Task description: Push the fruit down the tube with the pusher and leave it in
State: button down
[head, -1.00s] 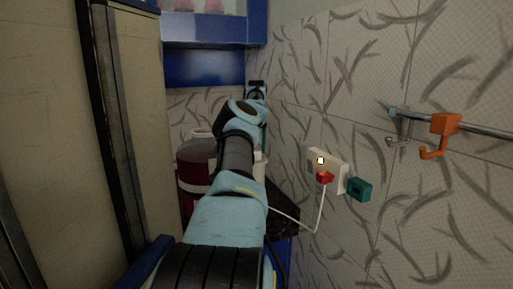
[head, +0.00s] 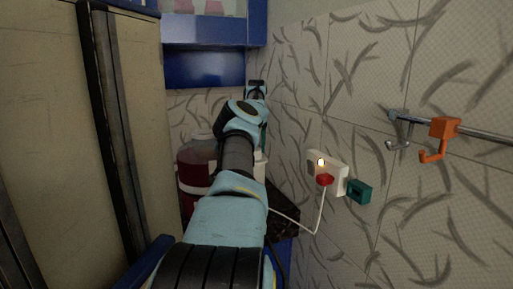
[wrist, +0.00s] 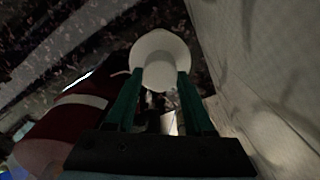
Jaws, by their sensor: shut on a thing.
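In the wrist view my gripper (wrist: 160,98) has its green fingers on either side of a white round-ended piece, which looks like the pusher (wrist: 160,55). The gripper is shut on it. A dark red machine with a pale band (wrist: 75,118), which looks like the juicer, is at the left of the wrist view. It also shows in the head view (head: 193,170), partly behind my arm. My arm hides most of the gripper and pusher in the head view. I cannot make out the tube's mouth or the fruit.
The tiled wall is close on the right. It carries a socket (head: 318,164) with a red plug (head: 325,181) and white cord, a teal box (head: 359,191), and a rail with an orange hook (head: 442,128). A tall beige cabinet (head: 50,130) stands left. A blue shelf (head: 205,68) is behind.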

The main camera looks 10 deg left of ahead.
jog(key=shift+r+p, duration=3.35)
jog(key=shift+r, duration=0.6)
jog(key=shift+f, duration=0.2)
notch_tip(320, 180, down, 8)
jog(key=b, duration=0.7)
jog(key=shift+r, duration=0.25)
